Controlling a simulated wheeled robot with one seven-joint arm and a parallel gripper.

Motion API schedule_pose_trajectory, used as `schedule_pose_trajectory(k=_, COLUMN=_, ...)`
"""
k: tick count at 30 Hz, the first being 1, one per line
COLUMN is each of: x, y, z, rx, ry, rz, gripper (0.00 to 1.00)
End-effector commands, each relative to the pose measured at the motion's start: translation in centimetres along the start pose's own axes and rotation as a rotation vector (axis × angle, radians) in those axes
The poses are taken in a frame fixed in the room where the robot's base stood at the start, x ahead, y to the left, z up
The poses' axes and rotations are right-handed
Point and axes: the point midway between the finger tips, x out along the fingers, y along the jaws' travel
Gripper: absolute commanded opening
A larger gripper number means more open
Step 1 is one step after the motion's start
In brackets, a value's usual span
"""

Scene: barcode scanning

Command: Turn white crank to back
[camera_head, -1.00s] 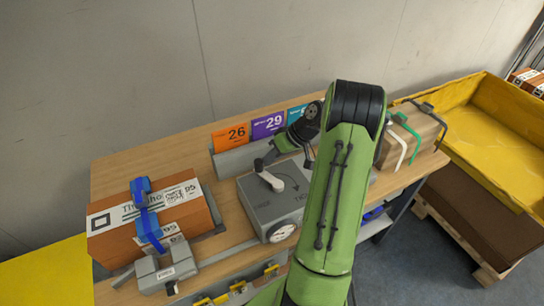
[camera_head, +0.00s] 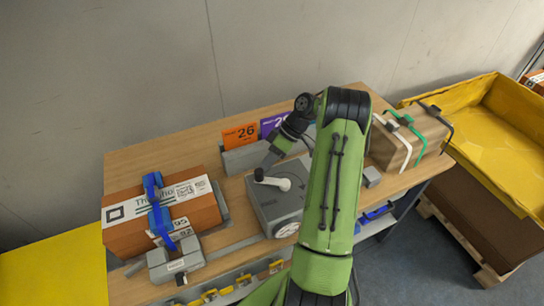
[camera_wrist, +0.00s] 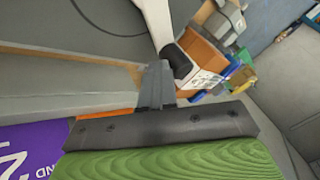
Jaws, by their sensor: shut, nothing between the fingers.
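The white crank (camera_head: 272,183) sits on top of a grey box (camera_head: 277,209). Its black knob (camera_head: 259,175) points to the left in the head view, with the pivot end at the right. My gripper (camera_head: 265,168) is shut and empty, its fingertips just behind the knob. In the wrist view the shut fingers (camera_wrist: 158,82) are right beside the black knob (camera_wrist: 176,62), with the white crank arm (camera_wrist: 156,20) above. They look close to touching it, but I cannot tell for sure. My arm hides the right part of the grey box.
An orange carton (camera_head: 150,228) with blue clamps is left of the grey box. Number cards (camera_head: 240,135) stand behind it. A brown carton (camera_head: 405,140) with straps and a yellow bin (camera_head: 490,120) are at the right. Wooden tabletop (camera_head: 150,165) is bare at the back left.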

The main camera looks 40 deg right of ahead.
Motion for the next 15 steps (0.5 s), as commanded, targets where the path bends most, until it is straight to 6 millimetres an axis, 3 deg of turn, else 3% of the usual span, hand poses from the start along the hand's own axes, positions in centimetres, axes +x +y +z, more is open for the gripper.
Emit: schedule_pose_trajectory(k=15, x=0.8, y=-1.3, z=-0.2, rx=-0.179, ry=-0.096, rz=-0.096, gripper=0.0)
